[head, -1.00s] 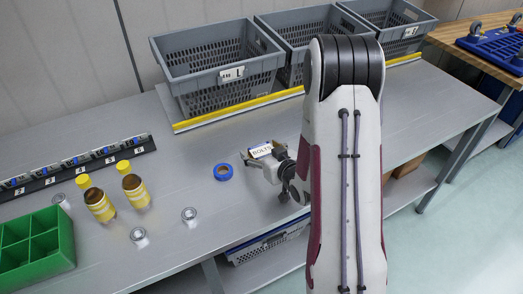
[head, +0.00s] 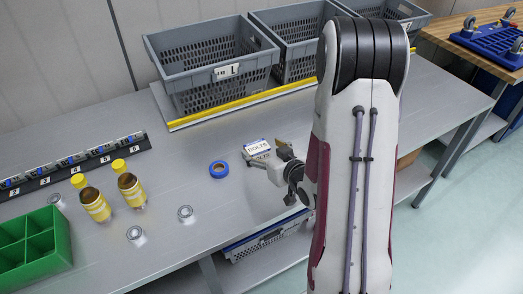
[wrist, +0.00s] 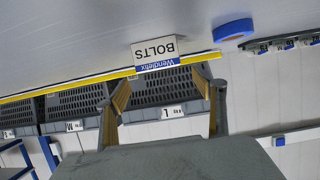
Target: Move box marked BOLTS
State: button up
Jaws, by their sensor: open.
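The white and blue box marked BOLTS (head: 257,147) rests on the grey bench, behind and right of the blue tape roll. It also shows in the wrist view (wrist: 156,47), where its BOLTS label appears upside down. My gripper (head: 268,161) is open at the near right side of the box. In the wrist view my gripper (wrist: 162,76) has its two fingers spread, with the box just beyond the fingertips and a gap visible between them. My gripper hides a small part of the box's lower right in the head view.
Grey crates (head: 212,75) stand along the back behind a yellow strip (head: 240,109). The blue tape roll (head: 219,169) lies left of the box. Yellow-labelled jars (head: 131,190), clear small containers and a green divided bin (head: 30,245) are at left. The bench between tape and crates is clear.

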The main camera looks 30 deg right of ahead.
jog(key=shift+r, duration=2.9)
